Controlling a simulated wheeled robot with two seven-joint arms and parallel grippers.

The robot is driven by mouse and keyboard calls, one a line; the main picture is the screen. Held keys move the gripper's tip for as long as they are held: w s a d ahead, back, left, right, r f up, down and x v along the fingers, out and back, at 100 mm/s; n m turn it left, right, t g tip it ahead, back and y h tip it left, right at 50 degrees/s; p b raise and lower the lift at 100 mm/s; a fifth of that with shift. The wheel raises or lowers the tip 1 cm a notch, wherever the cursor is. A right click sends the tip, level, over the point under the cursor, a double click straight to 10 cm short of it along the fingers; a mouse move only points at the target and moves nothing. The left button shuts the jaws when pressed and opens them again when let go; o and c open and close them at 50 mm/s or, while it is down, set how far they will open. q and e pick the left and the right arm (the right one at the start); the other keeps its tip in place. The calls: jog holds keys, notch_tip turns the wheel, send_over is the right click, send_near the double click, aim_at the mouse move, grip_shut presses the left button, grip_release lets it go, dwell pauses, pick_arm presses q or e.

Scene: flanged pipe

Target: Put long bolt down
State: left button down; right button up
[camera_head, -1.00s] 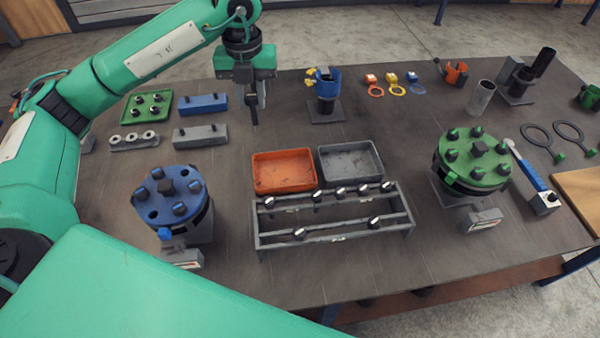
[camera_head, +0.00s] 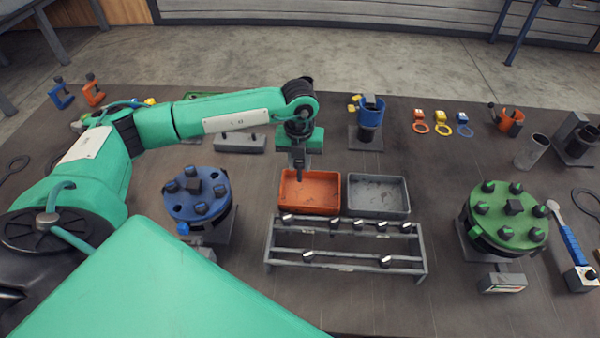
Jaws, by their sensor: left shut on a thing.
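My left gripper (camera_head: 298,165) points down over the orange tray (camera_head: 310,206), at its back left part. It is shut on a slim dark piece, which I take to be the long bolt; the fingers and the bolt are hard to tell apart at this size. I cannot tell how far the bolt's tip is above the tray floor. The orange tray looks otherwise empty. A grey tray (camera_head: 378,212) stands right beside it. My right gripper is not in view.
A grey rack (camera_head: 345,267) with several bolts stands in front of the trays. A blue flange (camera_head: 180,206) stands to the left and a green flange (camera_head: 514,230) to the right. A blue holder (camera_head: 370,112) stands behind the trays.

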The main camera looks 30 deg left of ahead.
aim_at(299, 177)
pick_arm(q)
notch_tip(299, 177, down, 2)
jog(key=shift+f, duration=0.1)
notch_tip(299, 177, down, 4)
jog(key=shift+r+p, duration=0.1)
jog(key=shift+p, duration=0.55)
jog(key=c, duration=1.6)
grip_release()
jog(key=o, duration=0.4)
jog(key=shift+o, duration=0.2)
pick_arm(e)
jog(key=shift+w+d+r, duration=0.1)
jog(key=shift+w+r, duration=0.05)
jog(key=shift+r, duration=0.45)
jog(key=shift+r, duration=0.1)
